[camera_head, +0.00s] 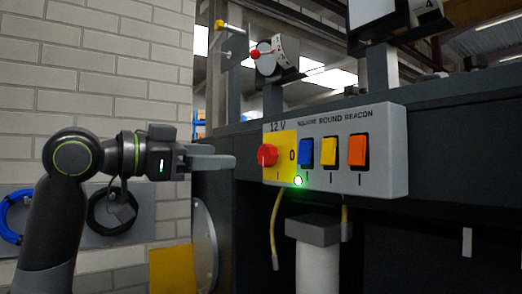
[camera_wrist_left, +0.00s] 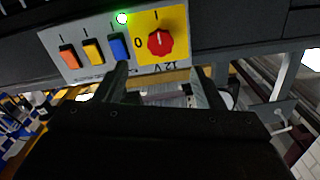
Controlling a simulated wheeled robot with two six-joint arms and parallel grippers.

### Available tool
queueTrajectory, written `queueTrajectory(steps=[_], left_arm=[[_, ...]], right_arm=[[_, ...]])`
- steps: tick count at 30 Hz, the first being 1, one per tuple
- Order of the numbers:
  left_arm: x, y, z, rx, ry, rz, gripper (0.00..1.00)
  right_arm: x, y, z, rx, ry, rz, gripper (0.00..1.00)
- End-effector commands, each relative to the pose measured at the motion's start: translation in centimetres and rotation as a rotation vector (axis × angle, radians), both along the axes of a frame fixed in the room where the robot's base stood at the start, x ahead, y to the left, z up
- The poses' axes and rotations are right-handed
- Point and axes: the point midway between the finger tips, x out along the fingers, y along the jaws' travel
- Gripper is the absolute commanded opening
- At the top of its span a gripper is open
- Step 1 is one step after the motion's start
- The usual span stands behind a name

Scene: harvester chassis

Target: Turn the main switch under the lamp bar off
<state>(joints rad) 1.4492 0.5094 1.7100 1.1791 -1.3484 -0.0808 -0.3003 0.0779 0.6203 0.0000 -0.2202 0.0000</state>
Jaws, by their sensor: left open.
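The main switch is a red rotary knob (camera_head: 267,155) on a yellow plate at the left end of a grey switch box (camera_head: 385,180). It also shows in the left wrist view (camera_wrist_left: 160,43), which sees the box upside down. The plate has marks "0" and "I"; the knob's pointer seems to be toward "I". A green light (camera_head: 298,181) glows beside the plate. My left gripper (camera_head: 234,161) is open and empty, just left of the knob and apart from it. In the wrist view the knob lies beyond and between the fingertips. My right gripper is not in view.
Blue (camera_head: 306,153), yellow (camera_head: 329,151) and orange (camera_head: 357,151) rocker switches sit right of the knob. A yellow cable (camera_head: 276,230) hangs below the box. A grey block on a white cylinder (camera_head: 318,262) stands underneath. A red-knobbed device (camera_head: 277,57) is above. Brick wall is at left.

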Motion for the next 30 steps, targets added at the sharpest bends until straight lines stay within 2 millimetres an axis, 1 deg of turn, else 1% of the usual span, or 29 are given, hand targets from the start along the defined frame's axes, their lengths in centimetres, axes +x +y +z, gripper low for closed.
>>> queueTrajectory(steps=[1,9,15,21,29,30], left_arm=[[0.6,-0.9,0.3,-0.002,0.005,-0.004,0.62],[3.7,-5.1,0.3,-0.002,0.005,-0.003,0.62],[5.5,-7.6,0.2,-0.001,0.004,-0.002,0.62],[6.4,-8.7,0.0,-0.001,0.001,0.001,0.62],[6.5,-8.8,-0.1,0.0,0.0,0.001,0.62],[6.5,-8.8,-0.1,0.0,0.0,0.001,0.61]], right_arm=[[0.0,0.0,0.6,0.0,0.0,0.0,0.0],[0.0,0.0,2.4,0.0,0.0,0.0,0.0],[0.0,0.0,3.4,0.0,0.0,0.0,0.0],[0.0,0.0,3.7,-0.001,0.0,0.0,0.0],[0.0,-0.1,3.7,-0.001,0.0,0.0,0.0],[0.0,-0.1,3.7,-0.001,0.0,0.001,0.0]])
